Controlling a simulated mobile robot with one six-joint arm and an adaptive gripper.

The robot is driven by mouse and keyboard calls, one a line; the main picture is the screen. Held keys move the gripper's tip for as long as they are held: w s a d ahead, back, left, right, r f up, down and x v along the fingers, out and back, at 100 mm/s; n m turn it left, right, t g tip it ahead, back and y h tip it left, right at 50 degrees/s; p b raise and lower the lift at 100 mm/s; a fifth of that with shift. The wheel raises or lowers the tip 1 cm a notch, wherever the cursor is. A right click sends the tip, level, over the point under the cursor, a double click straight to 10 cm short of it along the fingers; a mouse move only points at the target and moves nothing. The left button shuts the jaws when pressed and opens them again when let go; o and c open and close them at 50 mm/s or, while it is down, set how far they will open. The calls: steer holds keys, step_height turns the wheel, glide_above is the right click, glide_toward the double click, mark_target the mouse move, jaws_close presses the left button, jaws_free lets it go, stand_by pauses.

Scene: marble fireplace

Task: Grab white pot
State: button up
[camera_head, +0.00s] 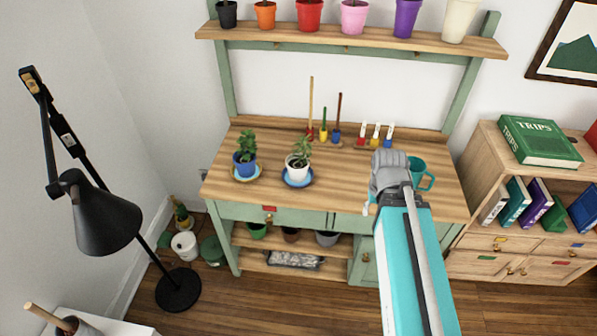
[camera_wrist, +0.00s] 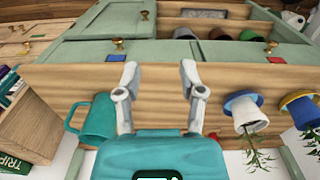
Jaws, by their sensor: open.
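A white pot (camera_head: 297,169) with a green plant stands upright on a blue saucer (camera_head: 297,182) on the wooden workbench. In the wrist view, which is upside down, the white pot (camera_wrist: 246,112) and the blue saucer (camera_wrist: 238,97) are to the right of my gripper. A taller off-white pot (camera_head: 459,20) stands at the right end of the upper shelf. My gripper (camera_wrist: 159,68) is open and empty over the bench, apart from the potted plants. In the head view my gripper (camera_head: 374,193) is right of the white pot, its fingers mostly hidden.
A blue pot with a plant (camera_head: 245,164) is left of the white pot. A teal mug (camera_head: 424,176) is beside my arm. Tools in small stands (camera_head: 324,135) are behind. The workbench top (camera_head: 335,190) is clear between the white pot and my gripper. A black lamp (camera_head: 105,215) stands left.

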steer(key=shift+d, duration=0.3)
steer(key=shift+f, duration=0.15)
steer(key=w+a+f+m+t+h+b, duration=0.2)
steer(key=w+a+f+h+b, duration=0.15)
steer(key=w+b, duration=0.2)
steer(key=w+a+f+m+t+h+b, duration=0.2)
steer(key=w+a+h+b, duration=0.2)
steer(key=w+b, duration=0.15)
steer(key=w+a+r+m+t+h+b, duration=0.1)
steer(key=a+t+b, duration=0.4)
steer(key=a, duration=0.6)
steer(key=w+a+r+m+t+h+b, duration=0.2)
steer(key=a+t+b, duration=0.3)
steer(key=a, duration=0.6)
steer(key=shift+w+a, duration=0.4)
steer(key=shift+w, duration=0.15)
